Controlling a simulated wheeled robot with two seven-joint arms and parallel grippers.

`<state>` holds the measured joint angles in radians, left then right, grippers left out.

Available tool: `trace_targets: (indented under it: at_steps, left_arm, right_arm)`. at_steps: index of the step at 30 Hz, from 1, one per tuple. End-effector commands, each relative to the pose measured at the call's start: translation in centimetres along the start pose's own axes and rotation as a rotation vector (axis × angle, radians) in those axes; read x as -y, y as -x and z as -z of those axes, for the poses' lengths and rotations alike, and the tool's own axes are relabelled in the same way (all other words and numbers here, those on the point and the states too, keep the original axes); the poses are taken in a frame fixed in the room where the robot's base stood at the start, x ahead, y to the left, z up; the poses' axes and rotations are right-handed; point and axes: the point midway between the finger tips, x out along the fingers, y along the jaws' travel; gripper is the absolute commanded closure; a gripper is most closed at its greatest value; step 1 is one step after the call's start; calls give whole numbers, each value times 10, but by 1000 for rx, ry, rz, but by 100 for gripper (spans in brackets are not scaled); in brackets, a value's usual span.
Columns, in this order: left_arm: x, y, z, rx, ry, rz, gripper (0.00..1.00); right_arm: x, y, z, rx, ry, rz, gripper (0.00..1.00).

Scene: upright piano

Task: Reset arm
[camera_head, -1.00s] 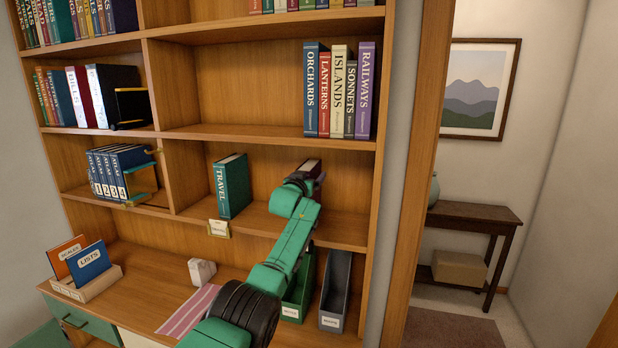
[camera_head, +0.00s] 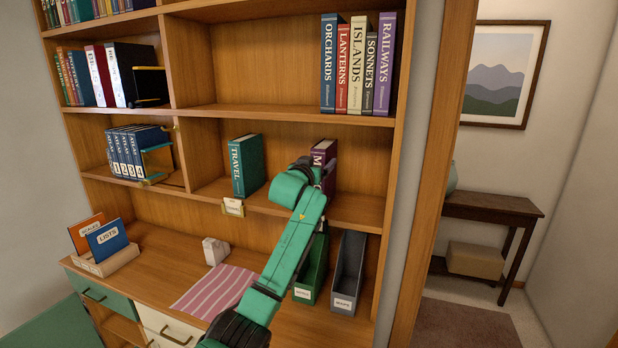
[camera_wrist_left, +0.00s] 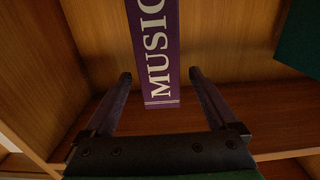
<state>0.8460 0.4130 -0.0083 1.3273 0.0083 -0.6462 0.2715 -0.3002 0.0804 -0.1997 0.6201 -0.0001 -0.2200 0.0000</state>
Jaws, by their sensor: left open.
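My left arm reaches up to the middle shelf, with its left gripper (camera_head: 318,168) at the purple MUSIC book (camera_head: 324,153). In the head view the wrist hides most of that book and the fingers. In the left wrist view the MUSIC book (camera_wrist_left: 158,50) stands upright with its spine toward me. The left gripper (camera_wrist_left: 160,76) is open, one finger on each side of the spine with gaps between. I cannot tell how far the tips reach beside the book. My right gripper is not in view.
A green TRAVEL book (camera_head: 248,166) stands left on the same shelf (camera_head: 358,208). Green (camera_head: 312,270) and grey (camera_head: 348,272) file holders stand below my arm. A striped cloth (camera_head: 215,290) lies on the desk. The shelf's side panel (camera_head: 408,170) bounds the right.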

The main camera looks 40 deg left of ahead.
Motion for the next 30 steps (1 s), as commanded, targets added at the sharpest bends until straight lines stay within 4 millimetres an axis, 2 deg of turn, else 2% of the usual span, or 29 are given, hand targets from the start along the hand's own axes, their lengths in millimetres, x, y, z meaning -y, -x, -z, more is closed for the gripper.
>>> trace_targets:
  at_steps: [1,10,14,19,21,23,25,26,28,30]
  left_arm:
    - [0,9,-6,-2,-1,-1,8]
    - [0,64,-3,-4,-1,-1,8]
    - [0,74,0,-3,0,-1,8]
    - [0,75,1,-2,0,-1,8]
    - [-3,75,-5,9,-5,-4,8]
    - [-10,77,-23,44,-20,-14,8]
    - [-25,83,-62,122,-52,-37,8]
    - [-33,88,-84,166,-72,-49,8]
    - [-52,108,-142,288,-120,-85,8]
    - [-68,137,-201,419,-167,-126,8]
  right_arm:
    - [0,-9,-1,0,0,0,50]
    - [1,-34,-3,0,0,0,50]
    - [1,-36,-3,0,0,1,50]
    - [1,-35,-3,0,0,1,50]
    - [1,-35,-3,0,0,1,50]
    - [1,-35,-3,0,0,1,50]
    - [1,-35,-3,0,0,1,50]
    - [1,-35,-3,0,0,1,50]
    - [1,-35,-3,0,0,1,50]
    - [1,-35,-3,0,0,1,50]
